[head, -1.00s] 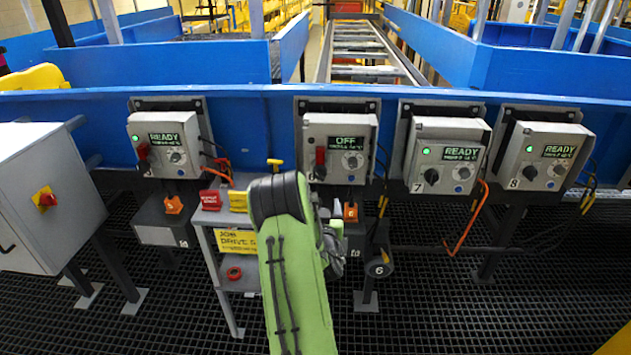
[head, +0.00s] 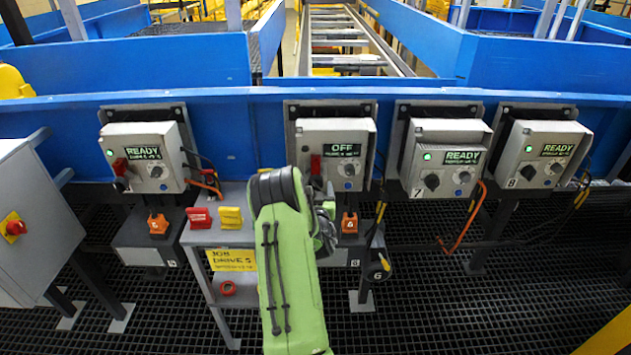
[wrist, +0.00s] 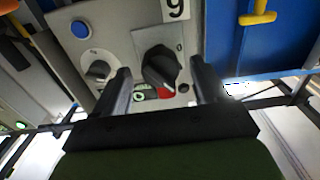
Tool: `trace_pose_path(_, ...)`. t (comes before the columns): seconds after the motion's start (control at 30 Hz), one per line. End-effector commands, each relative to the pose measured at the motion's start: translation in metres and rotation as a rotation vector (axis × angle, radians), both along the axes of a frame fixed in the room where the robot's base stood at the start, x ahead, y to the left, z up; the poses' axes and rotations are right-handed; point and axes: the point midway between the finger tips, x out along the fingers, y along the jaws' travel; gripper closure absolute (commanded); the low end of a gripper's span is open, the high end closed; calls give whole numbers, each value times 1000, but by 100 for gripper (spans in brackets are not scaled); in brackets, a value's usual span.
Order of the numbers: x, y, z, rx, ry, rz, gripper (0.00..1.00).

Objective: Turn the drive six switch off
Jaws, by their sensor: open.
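The drive six box (head: 337,135) is grey, on the blue rail, and its display reads OFF. Its switch (head: 316,165) shows red in the head view, partly behind my arm. In the wrist view the box is upside down, so its 6 label (wrist: 176,9) looks like a 9. There, the black rotary switch (wrist: 158,60) has a red part beside its end. My gripper (wrist: 158,72) is open, with one finger on each side of this switch; I cannot tell whether they touch it.
Another box with a READY display (head: 145,140) stands left, and boxes seven (head: 445,150) and eight (head: 545,150) right, also READY. A small grey stand (head: 222,235) carries red and yellow tags. A grey cabinet (head: 30,225) is far left. Cables hang right of box six.

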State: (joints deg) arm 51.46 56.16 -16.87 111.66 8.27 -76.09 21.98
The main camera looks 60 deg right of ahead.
Motion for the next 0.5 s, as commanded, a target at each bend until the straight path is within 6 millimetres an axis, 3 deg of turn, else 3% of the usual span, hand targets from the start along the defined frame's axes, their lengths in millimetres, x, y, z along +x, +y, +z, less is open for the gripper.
trace_pose_path(0.2,13,-25,-1,-1,0,1,28)
trace_pose_path(0.47,14,-26,-1,1,0,1,28)
trace_pose_path(0.5,14,-26,-1,1,0,1,32)
